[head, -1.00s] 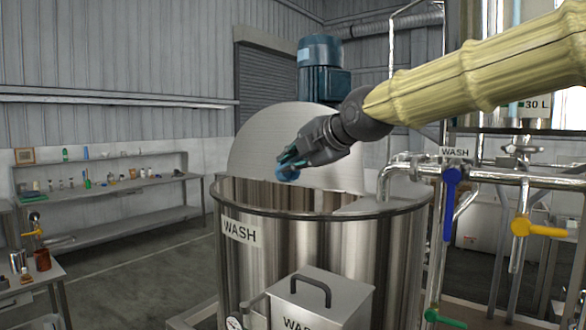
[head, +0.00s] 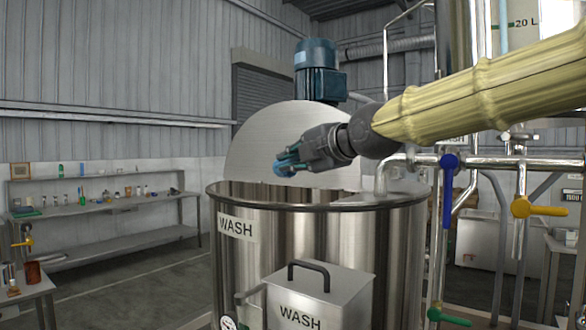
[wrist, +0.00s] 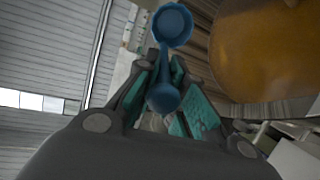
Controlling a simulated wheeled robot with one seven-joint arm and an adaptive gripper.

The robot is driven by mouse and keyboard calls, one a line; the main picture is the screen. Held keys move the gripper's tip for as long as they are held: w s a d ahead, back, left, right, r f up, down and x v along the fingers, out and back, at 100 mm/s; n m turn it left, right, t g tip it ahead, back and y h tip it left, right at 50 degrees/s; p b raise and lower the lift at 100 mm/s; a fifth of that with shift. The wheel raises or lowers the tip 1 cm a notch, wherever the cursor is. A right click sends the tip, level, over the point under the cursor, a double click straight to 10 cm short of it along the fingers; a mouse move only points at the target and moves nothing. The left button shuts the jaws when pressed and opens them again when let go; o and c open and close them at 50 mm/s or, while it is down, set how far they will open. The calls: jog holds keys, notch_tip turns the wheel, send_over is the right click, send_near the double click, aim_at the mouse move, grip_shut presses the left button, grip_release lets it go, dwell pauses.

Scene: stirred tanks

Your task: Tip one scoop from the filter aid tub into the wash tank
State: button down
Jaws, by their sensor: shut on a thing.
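The wash tank (head: 400,235) is a large steel vessel marked WASH, with its round lid (head: 265,145) raised behind the open rim. My gripper (head: 293,160) is above the tank's opening, pointing left and slightly down. It is shut on the handle of a blue scoop (head: 281,168). In the wrist view the scoop (wrist: 172,25) extends beyond the teal finger pads, its round bowl at the far end. I cannot tell if the bowl holds anything. A round orange-brown surface (wrist: 265,50) lies beside it there, perhaps the tank's contents. I see no filter aid tub.
A steel box marked WASH (head: 315,300) with a black handle is on the tank's front. Pipes with a blue valve handle (head: 447,195) and a yellow one (head: 540,210) stand to the right. A bench (head: 110,205) with small items is at the left.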

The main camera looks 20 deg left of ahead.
jog(key=shift+s+d+f+t+y+b, duration=0.2)
jog(key=shift+f+t+y+b, duration=0.2)
jog(key=shift+b, duration=1.35)
jog(key=shift+s+d+f+t+y+b, duration=0.15)
jog(key=shift+f+t+y+b, duration=0.25)
jog(key=shift+b, duration=1.35)
